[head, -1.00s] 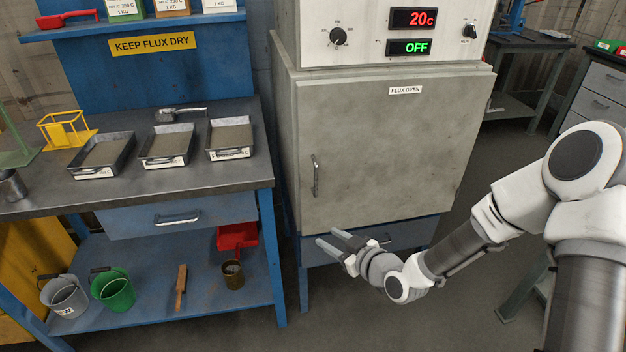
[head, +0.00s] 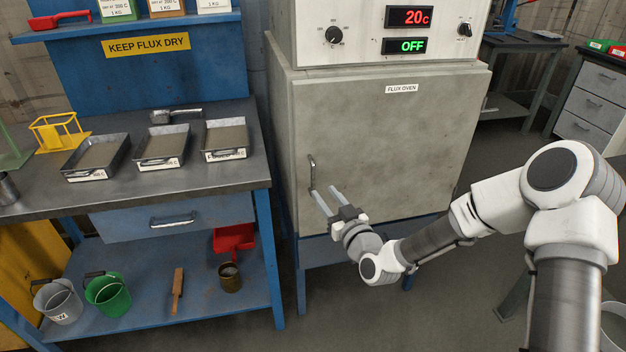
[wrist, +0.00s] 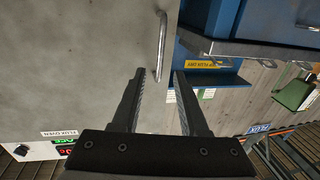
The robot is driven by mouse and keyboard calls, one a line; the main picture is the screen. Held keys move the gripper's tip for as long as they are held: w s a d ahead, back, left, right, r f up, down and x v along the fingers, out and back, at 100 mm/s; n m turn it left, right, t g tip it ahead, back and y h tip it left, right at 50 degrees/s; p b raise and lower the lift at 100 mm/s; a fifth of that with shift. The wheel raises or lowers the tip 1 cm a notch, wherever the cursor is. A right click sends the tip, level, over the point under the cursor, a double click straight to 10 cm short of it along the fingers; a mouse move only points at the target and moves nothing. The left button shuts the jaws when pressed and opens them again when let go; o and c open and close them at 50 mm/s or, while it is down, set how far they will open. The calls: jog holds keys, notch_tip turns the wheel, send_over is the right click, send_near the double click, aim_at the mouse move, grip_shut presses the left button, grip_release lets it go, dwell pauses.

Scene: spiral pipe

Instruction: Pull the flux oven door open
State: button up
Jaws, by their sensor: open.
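The flux oven door (head: 390,135) is a grey panel with a "FLUX OVEN" label, and it is closed. Its vertical bar handle (head: 312,173) is at the door's left edge. My gripper (head: 325,198) is open and empty, just below and slightly right of the handle in the head view, its fingers pointing up-left. In the wrist view the handle (wrist: 161,45) lies beyond the tips of my open fingers (wrist: 158,75), roughly in line with the gap between them. The fingers do not close around the handle, and I cannot tell the exact distance.
A blue workbench (head: 265,165) with several grey trays stands close to the left of the oven. Its lower shelf (head: 140,310) holds buckets and a red scoop. The control panel (head: 375,30) above the door reads 20 C and OFF. Floor is open in front.

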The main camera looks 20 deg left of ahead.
aim_at(314, 179)
jog(key=x, duration=0.8)
jog(key=shift+a+b, duration=0.1)
jog(key=shift+b, duration=0.3)
jog(key=shift+c, duration=0.2)
grip_shut()
dwell(0.7)
